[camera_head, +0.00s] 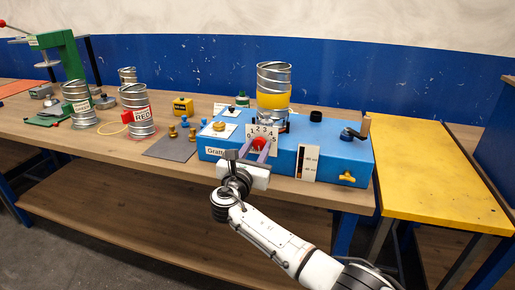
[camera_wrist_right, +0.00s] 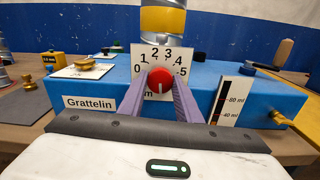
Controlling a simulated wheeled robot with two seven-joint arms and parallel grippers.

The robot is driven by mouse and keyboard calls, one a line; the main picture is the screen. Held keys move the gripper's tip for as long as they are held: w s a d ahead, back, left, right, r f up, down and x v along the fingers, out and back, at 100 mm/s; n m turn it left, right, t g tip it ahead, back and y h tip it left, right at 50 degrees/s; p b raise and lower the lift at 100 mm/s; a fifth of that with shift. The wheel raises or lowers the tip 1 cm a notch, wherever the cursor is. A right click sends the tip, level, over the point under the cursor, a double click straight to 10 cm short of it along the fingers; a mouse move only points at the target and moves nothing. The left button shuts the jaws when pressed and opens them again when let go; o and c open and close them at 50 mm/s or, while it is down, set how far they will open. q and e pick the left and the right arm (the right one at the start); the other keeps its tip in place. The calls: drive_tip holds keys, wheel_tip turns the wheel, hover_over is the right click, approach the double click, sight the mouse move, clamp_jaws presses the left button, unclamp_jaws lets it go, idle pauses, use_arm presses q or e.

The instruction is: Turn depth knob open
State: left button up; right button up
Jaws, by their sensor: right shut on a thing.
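The red depth knob (camera_wrist_right: 160,79) sits on a white dial plate (camera_wrist_right: 155,55) numbered 0 to 5, on the front of the blue machine (camera_wrist_right: 80,98) labelled Grattelin. A small pale mark shows on the lower part of the knob's face. My right gripper (camera_wrist_right: 159,92) has its two purple fingers on either side of the knob and is shut on it. In the head view the same knob (camera_head: 259,144) shows between the fingers, partly covered by them. My left gripper is not in view.
A duct piece with a yellow band (camera_head: 274,90) stands on the machine. A scale plate (camera_head: 308,162), a yellow valve (camera_head: 347,177) and a lever (camera_head: 364,128) are to the right. Spiral cans, one labelled RED (camera_head: 139,110), stand left. A yellow table (camera_head: 425,170) adjoins at right.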

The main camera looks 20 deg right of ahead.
drive_tip(key=shift+f, duration=0.15)
drive_tip(key=o, duration=1.1)
drive_tip(key=shift+c, duration=0.2)
drive_tip(key=v, duration=1)
drive_tip(key=shift+b, duration=0.3)
drive_tip(key=shift+s+a, duration=0.15)
